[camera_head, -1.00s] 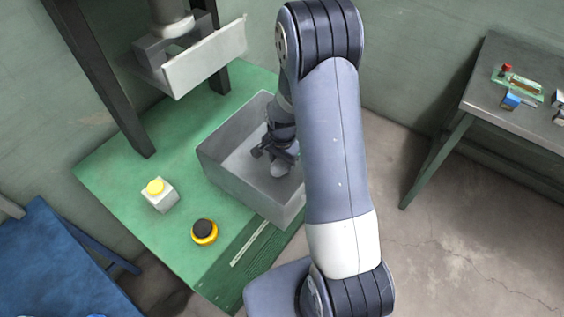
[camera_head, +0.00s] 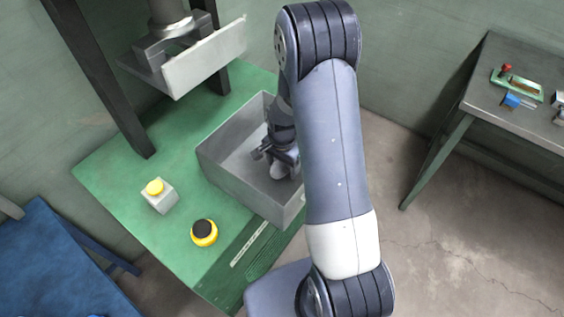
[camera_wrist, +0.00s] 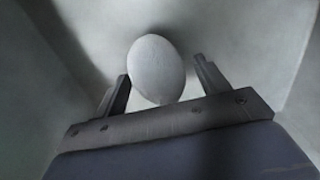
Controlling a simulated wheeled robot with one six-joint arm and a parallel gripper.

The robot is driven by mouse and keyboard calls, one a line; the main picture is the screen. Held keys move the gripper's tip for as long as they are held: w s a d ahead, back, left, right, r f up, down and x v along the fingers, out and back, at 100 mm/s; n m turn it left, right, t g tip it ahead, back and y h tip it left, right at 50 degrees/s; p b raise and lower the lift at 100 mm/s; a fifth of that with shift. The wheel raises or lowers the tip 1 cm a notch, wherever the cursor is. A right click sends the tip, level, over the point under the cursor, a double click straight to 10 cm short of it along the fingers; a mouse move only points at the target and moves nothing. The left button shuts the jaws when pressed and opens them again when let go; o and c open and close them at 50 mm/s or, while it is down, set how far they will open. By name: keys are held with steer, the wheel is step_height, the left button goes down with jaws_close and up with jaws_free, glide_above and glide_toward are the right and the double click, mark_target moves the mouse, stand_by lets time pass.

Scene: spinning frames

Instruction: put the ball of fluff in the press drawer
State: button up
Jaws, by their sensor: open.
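The ball of fluff (camera_head: 278,171), pale grey-white and egg-shaped, lies inside the grey open-topped press drawer (camera_head: 237,183). In the wrist view the ball (camera_wrist: 156,69) sits between and just beyond the fingertips, near the drawer's inner walls. My gripper (camera_head: 270,160) is down inside the drawer beside the ball. In the wrist view my gripper (camera_wrist: 160,85) is open, with a gap between each finger and the ball. My arm hides the drawer's right side.
The press head with a pale plate (camera_head: 205,60) hangs above the green table (camera_head: 120,170). A yellow button on a white box (camera_head: 158,195) and a black-topped yellow button (camera_head: 204,232) stand left of the drawer. A side table (camera_head: 520,115) holds small items at right.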

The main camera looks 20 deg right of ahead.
step_height(320, 180, up, 12)
steer(key=b, duration=0.1)
steer(key=shift+r, duration=0.15)
stand_by(0.4)
steer(key=shift+c, duration=0.2)
